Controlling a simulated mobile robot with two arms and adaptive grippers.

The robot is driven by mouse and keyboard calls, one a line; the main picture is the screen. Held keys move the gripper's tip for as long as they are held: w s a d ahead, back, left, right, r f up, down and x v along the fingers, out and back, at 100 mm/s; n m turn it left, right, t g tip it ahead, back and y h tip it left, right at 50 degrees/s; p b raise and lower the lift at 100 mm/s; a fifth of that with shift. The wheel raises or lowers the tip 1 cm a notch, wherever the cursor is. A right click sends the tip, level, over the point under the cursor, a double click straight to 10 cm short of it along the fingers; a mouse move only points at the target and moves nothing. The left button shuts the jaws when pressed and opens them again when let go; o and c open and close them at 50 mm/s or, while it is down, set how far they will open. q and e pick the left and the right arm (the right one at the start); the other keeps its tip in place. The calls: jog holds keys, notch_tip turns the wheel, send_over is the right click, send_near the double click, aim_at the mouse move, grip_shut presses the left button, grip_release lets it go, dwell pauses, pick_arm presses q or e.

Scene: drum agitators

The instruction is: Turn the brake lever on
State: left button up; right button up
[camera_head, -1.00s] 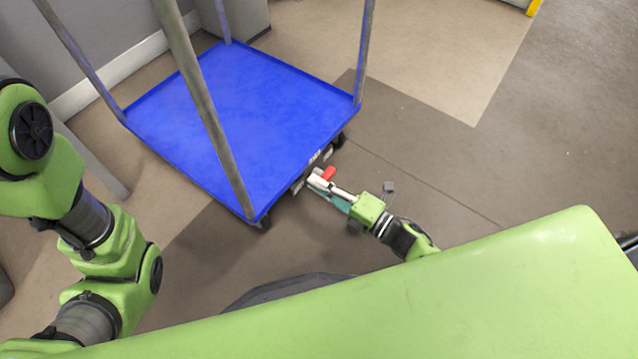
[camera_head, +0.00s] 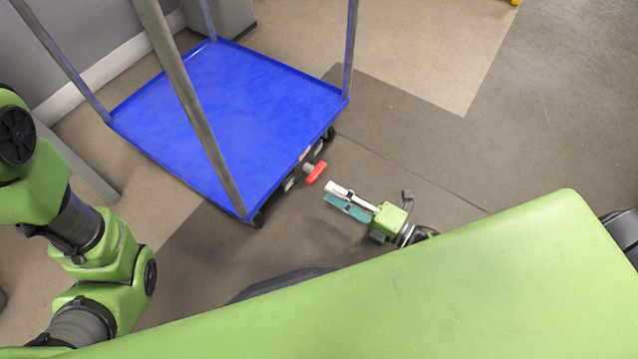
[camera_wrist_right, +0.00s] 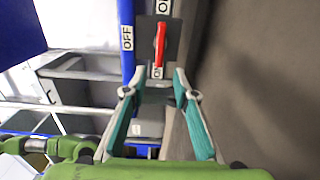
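The red brake lever (camera_head: 317,172) sticks out from the near right side of the blue cart (camera_head: 230,110). In the right wrist view the lever (camera_wrist_right: 160,45) stands almost upright in the picture, between ON and OFF labels. My right gripper (camera_head: 329,192) is open and empty, with a pale finger and a teal-padded finger. It is a short way from the lever, apart from it. In the right wrist view its two fingertips (camera_wrist_right: 155,84) are spread, with the lever beyond the gap between them. My left arm is at the left edge; its gripper is out of view.
Cart posts (camera_head: 195,105) rise from the platform corners. Black casters (camera_head: 329,133) sit under its right edge. A grey wall is at the upper left. The floor (camera_head: 430,150) right of the cart is clear.

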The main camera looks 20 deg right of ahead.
jog(key=shift+v, duration=2.15)
